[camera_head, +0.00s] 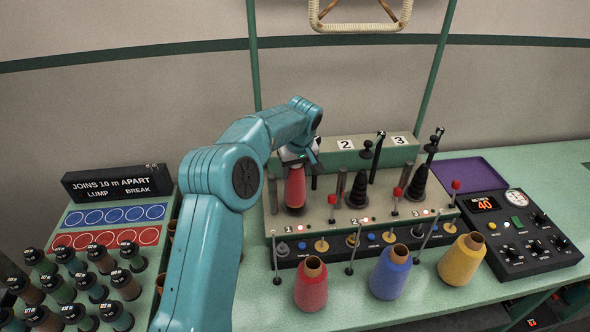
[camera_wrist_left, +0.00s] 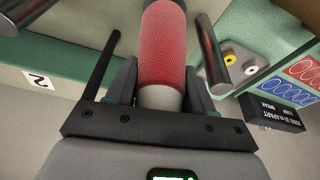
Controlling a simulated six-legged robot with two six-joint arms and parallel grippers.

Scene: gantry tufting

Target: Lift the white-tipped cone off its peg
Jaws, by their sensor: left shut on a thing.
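The white-tipped cone (camera_head: 295,187) is red with a pale tip and stands upright at the first position on the creel stand (camera_head: 333,207). It also shows in the left wrist view (camera_wrist_left: 162,50), with its pale tip between the fingers. My left gripper (camera_head: 297,157) comes down from above and is shut on the cone's tip; it also shows in the wrist view (camera_wrist_left: 160,92). The peg inside the cone is hidden. Whether the cone's base touches its dark seat cannot be told. My right gripper is not in view.
Red (camera_head: 311,287), blue (camera_head: 390,272) and yellow (camera_head: 462,260) cones stand along the front. Thin red-topped rods and dark pegs rise beside the held cone. A control box (camera_head: 515,232) is at right; several small spools (camera_head: 125,284) fill the left.

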